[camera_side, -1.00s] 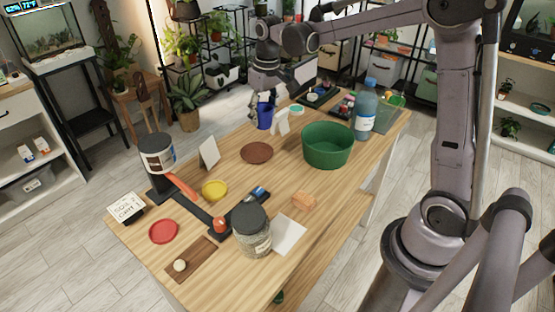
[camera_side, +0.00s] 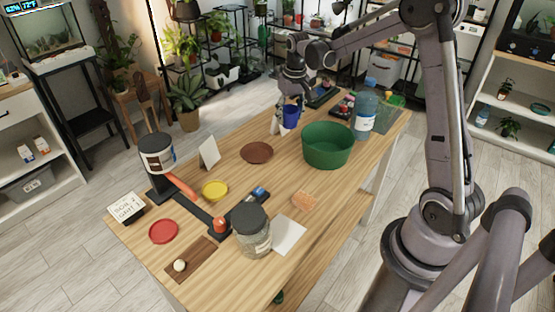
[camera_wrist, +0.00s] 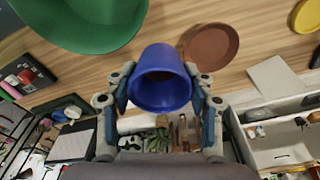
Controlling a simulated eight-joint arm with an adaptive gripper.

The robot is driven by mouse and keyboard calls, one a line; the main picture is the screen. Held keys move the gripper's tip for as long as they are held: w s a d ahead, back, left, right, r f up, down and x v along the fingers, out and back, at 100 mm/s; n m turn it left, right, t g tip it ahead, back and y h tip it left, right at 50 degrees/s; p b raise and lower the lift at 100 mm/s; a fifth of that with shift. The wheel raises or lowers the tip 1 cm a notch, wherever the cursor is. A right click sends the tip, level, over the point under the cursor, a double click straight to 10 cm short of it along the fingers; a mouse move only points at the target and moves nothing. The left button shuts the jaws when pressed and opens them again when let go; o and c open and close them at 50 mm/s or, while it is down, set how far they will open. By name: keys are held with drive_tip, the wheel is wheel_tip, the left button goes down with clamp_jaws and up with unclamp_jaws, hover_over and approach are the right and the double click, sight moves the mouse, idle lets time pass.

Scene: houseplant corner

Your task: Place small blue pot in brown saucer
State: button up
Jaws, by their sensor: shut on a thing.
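The small blue pot (camera_side: 291,116) is held in my gripper (camera_side: 290,100) above the far part of the table. In the wrist view the blue pot (camera_wrist: 161,80) sits between the two fingers of my gripper (camera_wrist: 160,98), tilted with its open rim toward the camera. The brown saucer (camera_side: 257,153) lies flat on the table, nearer the side camera and to the left of the pot. The saucer looks empty.
A large green pot (camera_side: 328,146) stands right of the saucer. A blue-grey bottle (camera_side: 365,112) stands behind it. White cards, one near the pot and another (camera_side: 209,152) left of the saucer, stand upright. A yellow saucer (camera_side: 215,190) lies nearer the camera. Wood around the brown saucer is clear.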

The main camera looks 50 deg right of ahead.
drive_tip(key=w+a+f, duration=0.4)
drive_tip(key=w+a, duration=0.1)
drive_tip(key=w+a+f, duration=0.2)
drive_tip(key=a, duration=0.1)
drive_tip(key=shift+w+f, duration=0.15)
drive_tip(key=shift+f, duration=2.05)
drive_tip(key=shift+f, duration=0.1)
drive_tip(key=o, duration=1.2)
drive_tip(key=shift+c, duration=0.2)
